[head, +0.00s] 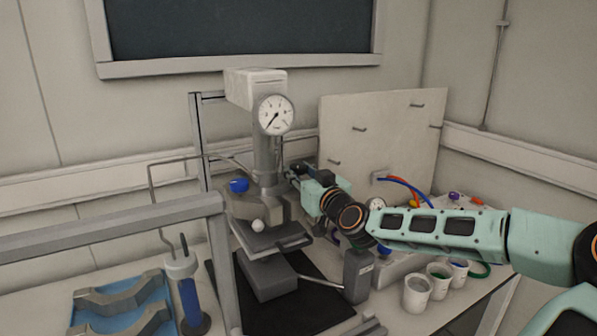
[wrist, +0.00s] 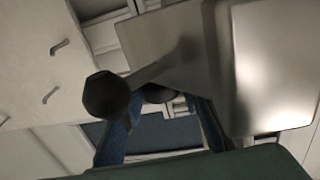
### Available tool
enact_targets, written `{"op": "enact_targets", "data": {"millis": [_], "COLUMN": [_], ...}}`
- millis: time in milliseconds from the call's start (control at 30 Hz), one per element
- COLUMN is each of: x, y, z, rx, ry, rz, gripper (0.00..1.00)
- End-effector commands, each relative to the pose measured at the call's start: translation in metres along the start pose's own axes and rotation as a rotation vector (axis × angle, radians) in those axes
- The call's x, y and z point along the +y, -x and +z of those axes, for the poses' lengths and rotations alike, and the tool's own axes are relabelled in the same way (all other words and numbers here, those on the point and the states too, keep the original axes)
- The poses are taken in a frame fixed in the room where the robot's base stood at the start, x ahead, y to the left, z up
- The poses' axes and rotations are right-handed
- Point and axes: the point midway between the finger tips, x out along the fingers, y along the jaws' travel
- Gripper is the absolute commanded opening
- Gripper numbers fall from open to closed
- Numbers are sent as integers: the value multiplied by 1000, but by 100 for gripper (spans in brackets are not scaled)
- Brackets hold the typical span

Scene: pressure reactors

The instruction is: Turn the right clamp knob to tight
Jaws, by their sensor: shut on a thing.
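The reactor (head: 266,155) stands on the bench with a round gauge (head: 276,115) on its front. A blue clamp knob (head: 238,186) sticks out on its left side. My gripper (head: 297,172) is at the reactor's right side, at clamp height, and covers the right clamp knob in the head view. In the wrist view my gripper's two blue fingers (wrist: 165,108) reach up around a dark rounded part (wrist: 159,93), which seems to be the right clamp knob. Its turn position cannot be told. A black ball end (wrist: 105,95) on a bar is beside the left finger.
A pale upright panel (head: 375,135) stands close behind my arm. White cups (head: 417,293), hoses and a grey box (head: 358,275) are below it. A grey rail (head: 110,232) crosses at left front, near a blue tray (head: 80,300) with clamp halves.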

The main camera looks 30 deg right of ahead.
Motion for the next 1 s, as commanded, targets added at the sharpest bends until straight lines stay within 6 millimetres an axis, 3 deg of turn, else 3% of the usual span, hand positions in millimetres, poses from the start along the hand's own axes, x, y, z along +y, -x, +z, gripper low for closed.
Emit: {"op": "enact_targets", "data": {"millis": [533,567,600,1000], "x": [0,0,0,0], "y": [0,0,0,4], "z": [0,0,0,0], "rx": [0,0,0,0], "ry": [-2,-2,-2,-1], "rz": [16,16,16,16], "gripper": [6,32,37,38]}}
